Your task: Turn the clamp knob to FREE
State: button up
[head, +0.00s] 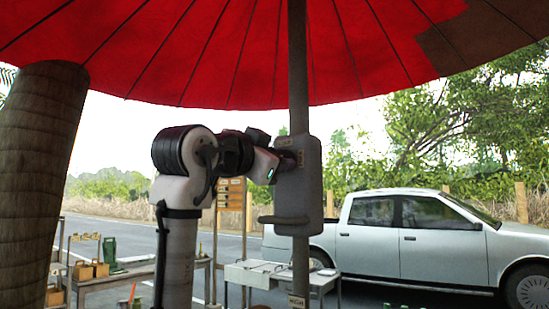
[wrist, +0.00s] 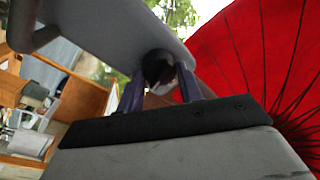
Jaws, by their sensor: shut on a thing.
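The clamp is a grey box (head: 308,190) fixed on the umbrella's upright pole (head: 298,60); it also fills the upper part of the wrist view (wrist: 110,35). Small tan labels (head: 284,141) show on the box, too small to read. My gripper (head: 287,160) reaches the box's left side at upper height. In the wrist view, my two purple fingers (wrist: 160,88) are shut on a dark round clamp knob (wrist: 158,66) at the box's face. In the head view my gripper hides the knob. I cannot tell which way the knob is turned.
A red umbrella canopy (head: 220,60) spreads overhead. A thick brown trunk-like post (head: 40,180) stands at left. Tables with tools (head: 270,272) stand behind, and a silver pickup (head: 415,240) is parked at right.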

jog(key=shift+m, duration=1.2)
jog(key=o, duration=1)
jog(key=b+v, duration=0.5)
jog(key=v, duration=0.8)
jog(key=shift+s+a, duration=0.25)
jog(key=shift+a, duration=0.1)
